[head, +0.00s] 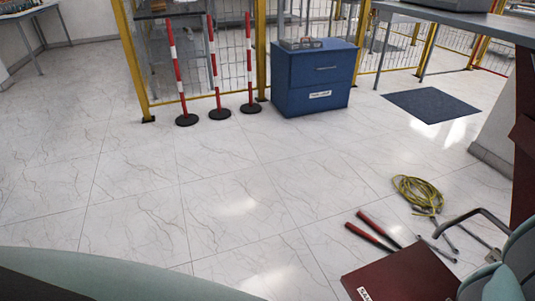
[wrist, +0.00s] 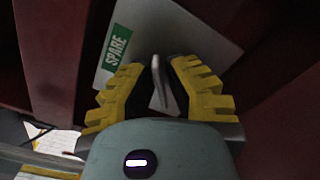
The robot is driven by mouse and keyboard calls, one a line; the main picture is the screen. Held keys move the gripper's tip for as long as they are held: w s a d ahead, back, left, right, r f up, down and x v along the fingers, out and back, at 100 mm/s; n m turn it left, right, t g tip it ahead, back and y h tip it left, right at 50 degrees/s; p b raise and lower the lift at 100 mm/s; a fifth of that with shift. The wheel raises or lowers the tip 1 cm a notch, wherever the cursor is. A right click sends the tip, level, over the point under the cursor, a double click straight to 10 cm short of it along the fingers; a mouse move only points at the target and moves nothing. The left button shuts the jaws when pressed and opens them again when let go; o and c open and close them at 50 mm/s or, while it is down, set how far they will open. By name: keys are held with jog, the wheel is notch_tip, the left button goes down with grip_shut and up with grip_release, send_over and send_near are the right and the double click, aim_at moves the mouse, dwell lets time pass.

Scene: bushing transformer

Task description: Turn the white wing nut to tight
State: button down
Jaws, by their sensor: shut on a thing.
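In the wrist view my gripper (wrist: 157,72) has its two yellow stepped fingers with dark pads close together. They are shut on the white wing nut (wrist: 160,96), of which only a narrow pale wing shows between the pads. The rest of the nut is hidden by the fingers. The nut is in front of a grey plate (wrist: 207,35) bearing a green SPARE label (wrist: 117,47). How far the nut is turned cannot be told. Neither my gripper nor the wing nut can be made out in the head view.
Dark red panels (wrist: 68,50) flank the plate closely. In the head view a blue cabinet (head: 312,85), red-white posts (head: 214,65) and yellow fencing stand behind. A yellow cable (head: 418,193), red-handled tool (head: 373,232) and dark red box (head: 405,275) lie at right. Open floor fills the middle.

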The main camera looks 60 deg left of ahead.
jog(key=m+p, duration=0.2)
jog(key=m, duration=0.1)
jog(key=shift+m, duration=0.4)
jog(key=shift+f+m+p, duration=0.2)
jog(key=shift+m+p, duration=0.95)
jog(key=shift+m, duration=0.75)
jog(key=c, duration=1.1)
grip_release()
jog(key=shift+w, duration=0.1)
jog(key=shift+c, duration=0.2)
